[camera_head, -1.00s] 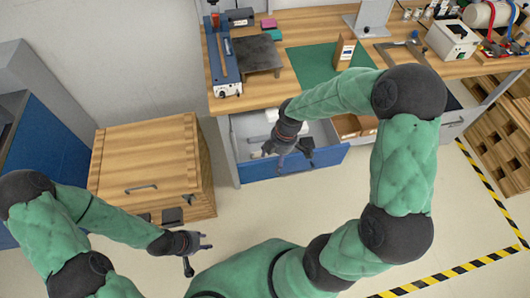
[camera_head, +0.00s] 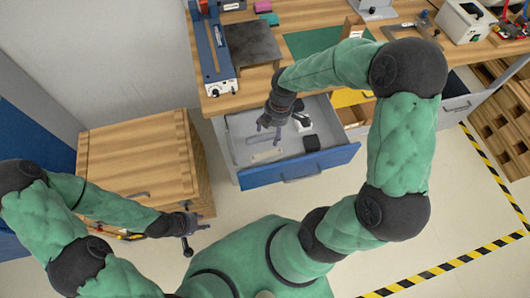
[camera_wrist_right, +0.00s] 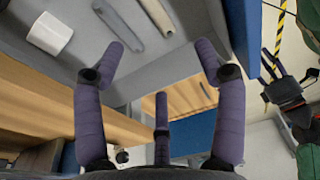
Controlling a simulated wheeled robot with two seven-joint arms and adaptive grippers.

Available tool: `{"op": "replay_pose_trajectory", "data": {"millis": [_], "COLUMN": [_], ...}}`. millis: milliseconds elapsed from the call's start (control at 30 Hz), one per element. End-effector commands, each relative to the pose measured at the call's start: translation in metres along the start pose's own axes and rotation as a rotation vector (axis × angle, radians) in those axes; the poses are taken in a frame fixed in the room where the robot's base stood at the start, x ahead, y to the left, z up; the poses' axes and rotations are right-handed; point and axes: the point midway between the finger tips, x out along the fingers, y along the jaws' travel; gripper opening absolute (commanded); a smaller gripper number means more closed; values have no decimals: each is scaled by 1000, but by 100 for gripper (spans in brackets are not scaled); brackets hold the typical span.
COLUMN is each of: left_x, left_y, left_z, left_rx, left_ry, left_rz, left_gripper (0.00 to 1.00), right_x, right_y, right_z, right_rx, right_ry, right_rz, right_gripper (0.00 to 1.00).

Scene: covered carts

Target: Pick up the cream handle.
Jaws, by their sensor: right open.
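A pale cream strip-like piece (camera_head: 266,156), likely the cream handle, lies in the open blue-fronted drawer (camera_head: 300,165). In the right wrist view, a beige bar (camera_wrist_right: 158,15) that looks like the same piece lies on the grey drawer floor beside a greyer bar (camera_wrist_right: 124,25). My right gripper (camera_head: 268,125) is open and empty above the drawer's left part. Its spread fingers also show in the right wrist view (camera_wrist_right: 158,55), apart from both bars. My left gripper (camera_head: 196,236) is open and empty, away from the drawer near the wooden cabinet.
A white object (camera_head: 301,122) and a dark block (camera_head: 311,142) share the drawer. The wooden workbench (camera_head: 250,85) overhangs its back. A wooden cabinet (camera_head: 135,155) stands to the left. A compartment with wooden boxes (camera_head: 352,115) lies to the right.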

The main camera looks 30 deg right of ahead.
Motion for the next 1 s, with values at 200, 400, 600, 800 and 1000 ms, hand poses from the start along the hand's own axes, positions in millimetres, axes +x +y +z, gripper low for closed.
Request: {"op": "replay_pose_trajectory", "data": {"millis": [200, 400, 600, 800, 1000], "left_x": [28, 51, 58, 66, 76], "left_y": [-10, -18, -21, -24, -27], "left_z": [-2, -2, -3, -3, -4], "left_rx": [0, 0, 0, 0, 0], "left_ry": [1, 1, 1, 1, 1], "left_rz": [0, 0, 0, 0, 0], "left_gripper": [40, 40, 40, 40, 40], "right_x": [30, 53, 63, 84, 112], "right_y": [0, 0, 0, 0, 0], "right_z": [4, 8, 9, 9, 10], "right_rx": [0, 0, 0, 2, 0], "right_ry": [0, 0, 0, 0, 0], "right_rz": [0, 0, -1, -2, -1], "right_gripper": [71, 71, 71, 71, 71]}}
